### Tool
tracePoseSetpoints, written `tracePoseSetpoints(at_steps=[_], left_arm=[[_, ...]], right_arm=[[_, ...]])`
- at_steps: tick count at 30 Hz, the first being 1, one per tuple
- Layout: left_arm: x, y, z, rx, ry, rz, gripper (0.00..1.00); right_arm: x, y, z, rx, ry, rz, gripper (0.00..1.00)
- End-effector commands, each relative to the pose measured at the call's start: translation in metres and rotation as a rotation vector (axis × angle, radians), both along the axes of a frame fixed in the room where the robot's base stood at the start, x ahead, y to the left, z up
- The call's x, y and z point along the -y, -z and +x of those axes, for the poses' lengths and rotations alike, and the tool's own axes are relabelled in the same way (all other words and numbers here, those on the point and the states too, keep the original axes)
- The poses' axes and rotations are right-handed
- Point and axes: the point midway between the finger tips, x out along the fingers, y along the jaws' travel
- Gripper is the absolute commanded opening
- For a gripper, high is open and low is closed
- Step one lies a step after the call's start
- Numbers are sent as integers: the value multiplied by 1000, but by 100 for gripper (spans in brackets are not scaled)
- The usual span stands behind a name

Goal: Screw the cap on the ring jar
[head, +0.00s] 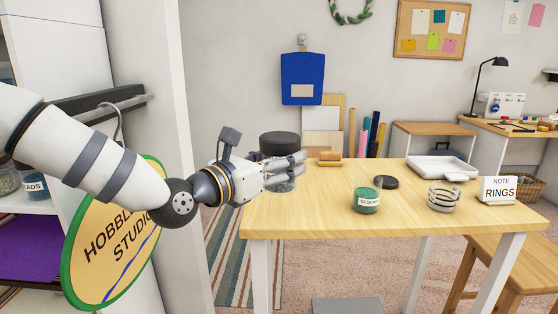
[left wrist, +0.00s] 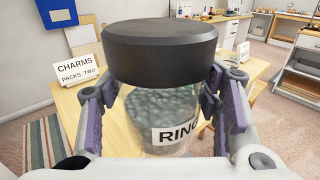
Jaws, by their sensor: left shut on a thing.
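The ring jar (left wrist: 160,120) is clear, holds grey contents and has a label reading "RIN…", the rest cut off from sight. A wide black cap (left wrist: 160,48) sits on top of its mouth and looks level; how tightly it is on cannot be told. My left gripper (left wrist: 160,110) is shut on the jar's body, one purple-padded finger on each side. In the head view the left gripper (head: 288,171) is at the table's left end, with the black cap (head: 279,143) above its fingers and the jar partly hidden. My right gripper is not in view.
The wooden table (head: 320,212) bears a green sequin jar (head: 366,200), a loose black lid (head: 386,182), a stack of metal rings (head: 443,198), a white tray (head: 437,166) and a "Note rings" sign (head: 499,190). Its front left is clear. A stool (head: 515,257) stands at right.

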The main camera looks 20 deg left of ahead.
Motion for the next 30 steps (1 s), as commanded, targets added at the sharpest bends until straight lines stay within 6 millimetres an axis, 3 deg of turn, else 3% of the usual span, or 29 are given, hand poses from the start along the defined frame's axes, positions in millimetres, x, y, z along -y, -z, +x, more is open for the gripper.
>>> tracePoseSetpoints(at_steps=[13, 14, 20, 25, 28, 30], left_arm=[[2, -6, -8, 5, -1, 0, 16], [2, -6, -8, 5, 0, 0, 55], [2, -6, -8, 5, 0, 0, 10], [-2, 8, -13, 5, 23, 2, 7], [-11, 42, -29, 10, 94, 11, 7], [-17, 73, -51, 12, 164, 15, 7]], right_arm=[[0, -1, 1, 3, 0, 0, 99], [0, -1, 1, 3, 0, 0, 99], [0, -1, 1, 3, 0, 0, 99], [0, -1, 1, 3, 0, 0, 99], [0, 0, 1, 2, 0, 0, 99], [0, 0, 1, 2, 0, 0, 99]])
